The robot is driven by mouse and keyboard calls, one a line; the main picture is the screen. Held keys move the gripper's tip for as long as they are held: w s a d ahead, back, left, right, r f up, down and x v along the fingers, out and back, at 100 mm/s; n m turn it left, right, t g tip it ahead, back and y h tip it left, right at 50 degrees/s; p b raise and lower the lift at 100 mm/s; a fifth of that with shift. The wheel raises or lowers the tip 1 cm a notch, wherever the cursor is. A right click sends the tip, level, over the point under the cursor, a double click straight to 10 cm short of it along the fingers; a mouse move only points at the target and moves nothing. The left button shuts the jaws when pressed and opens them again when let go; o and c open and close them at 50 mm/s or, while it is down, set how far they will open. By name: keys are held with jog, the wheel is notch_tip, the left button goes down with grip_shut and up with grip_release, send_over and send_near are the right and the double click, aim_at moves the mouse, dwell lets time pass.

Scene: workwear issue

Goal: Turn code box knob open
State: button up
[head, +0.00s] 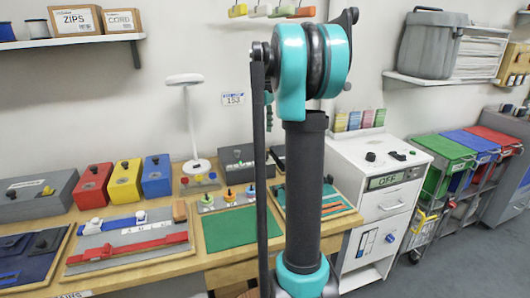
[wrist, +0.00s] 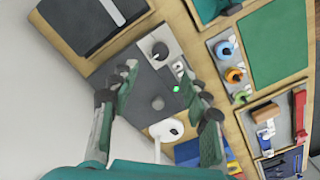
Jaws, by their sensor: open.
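The code box, as far as I can tell, is the dark grey box (wrist: 138,88) in the wrist view. It has a round grey knob (wrist: 157,102) on its top face and a small lit green lamp (wrist: 176,88). A black round knob (wrist: 160,50) sits on a lighter panel at its end. My gripper (wrist: 157,73) is open, with its fingers on either side of the box in the picture and the grey knob between them. I see no contact with the knob. In the head view the box (head: 237,157) is small, left of my arm, and my gripper is not visible.
A white desk lamp (head: 194,166) stands beside the box. Red (head: 94,184), yellow (head: 125,180) and blue (head: 157,175) boxes stand to the left. A green mat (head: 230,229) and a board with coloured pegs lie in front. A white cabinet (head: 378,165) stands at right.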

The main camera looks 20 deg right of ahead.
aim_at(265, 153)
notch_tip(265, 153, down, 10)
jog(key=shift+r, duration=0.1)
dwell(0.4)
grip_shut()
